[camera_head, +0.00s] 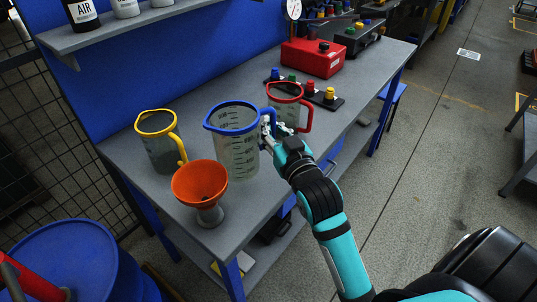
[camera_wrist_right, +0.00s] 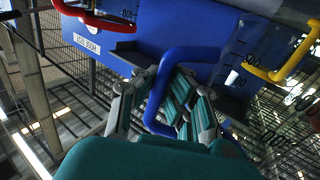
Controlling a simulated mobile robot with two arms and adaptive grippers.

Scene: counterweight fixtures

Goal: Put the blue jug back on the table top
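The blue jug (camera_head: 238,155) is a clear measuring jug with a blue rim and handle, upright over the grey table top (camera_head: 265,205). It looks larger than the jugs beside it; I cannot tell whether its base touches the table. My right gripper (camera_head: 268,137) is at its handle, on the jug's right side. In the right wrist view the blue handle (camera_wrist_right: 156,95) passes between the fingers of this gripper (camera_wrist_right: 160,85), which look closed on it. The fingertips are partly hidden in the head view. My left gripper is not in view.
A yellow-handled jug (camera_head: 160,148) stands to the left, an orange funnel (camera_head: 199,182) in front, and a red-handled jug (camera_head: 287,108) close behind. A knob strip (camera_head: 327,98) and red box (camera_head: 312,58) lie farther back. Bare table shows right of the funnel.

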